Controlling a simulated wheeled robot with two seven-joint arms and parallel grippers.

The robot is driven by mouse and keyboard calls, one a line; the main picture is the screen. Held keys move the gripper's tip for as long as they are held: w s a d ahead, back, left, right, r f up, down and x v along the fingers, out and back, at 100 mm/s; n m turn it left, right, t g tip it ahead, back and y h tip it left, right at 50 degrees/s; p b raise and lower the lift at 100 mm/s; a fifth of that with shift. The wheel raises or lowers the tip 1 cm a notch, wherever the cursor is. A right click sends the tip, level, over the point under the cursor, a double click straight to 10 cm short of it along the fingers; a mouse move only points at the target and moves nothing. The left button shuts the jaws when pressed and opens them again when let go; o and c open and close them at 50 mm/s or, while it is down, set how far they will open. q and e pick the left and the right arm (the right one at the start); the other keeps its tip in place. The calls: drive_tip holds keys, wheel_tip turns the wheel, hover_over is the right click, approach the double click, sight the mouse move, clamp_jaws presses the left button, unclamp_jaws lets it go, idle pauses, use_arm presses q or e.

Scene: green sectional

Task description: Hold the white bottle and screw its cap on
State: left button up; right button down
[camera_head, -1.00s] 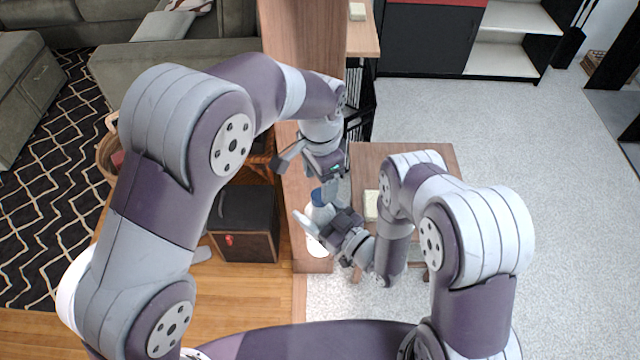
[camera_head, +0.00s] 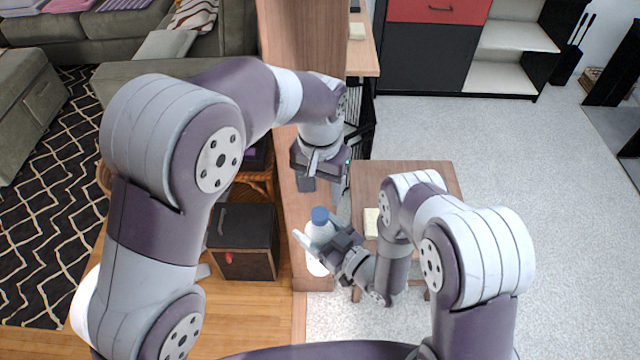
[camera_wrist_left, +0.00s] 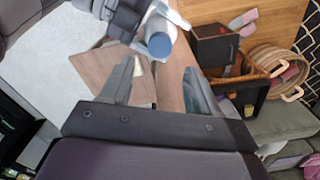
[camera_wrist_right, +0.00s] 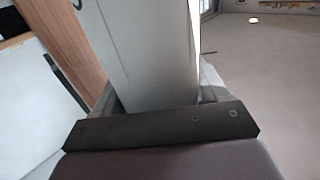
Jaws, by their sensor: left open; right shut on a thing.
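The white bottle (camera_head: 318,232) stands upright on the narrow wooden ledge in the head view. Its blue cap (camera_head: 319,215) sits on top; I cannot tell how tightly. My right gripper (camera_head: 318,240) is shut on the bottle's body from the right. The bottle fills the middle of the right wrist view (camera_wrist_right: 150,50). My left gripper (camera_head: 312,180) is open and empty, above and behind the cap and apart from it. In the left wrist view the cap (camera_wrist_left: 160,45) shows beyond the open fingers (camera_wrist_left: 160,85).
The wooden ledge (camera_head: 312,282) runs under the bottle beside a tall wooden panel. A small wooden table (camera_head: 440,170) with a pale block (camera_head: 371,222) is to the right. A dark box (camera_head: 243,240) and a wicker basket (camera_wrist_left: 275,65) are to the left.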

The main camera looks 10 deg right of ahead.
sight(320, 214)
use_arm(q)
drive_tip(key=shift+f, duration=4)
drive_tip(key=c, duration=1.1)
drive_tip(key=o, duration=1.2)
drive_tip(key=shift+o, duration=0.2)
wheel_tip(320, 214, up, 8)
drive_tip(key=shift+f, duration=0.25)
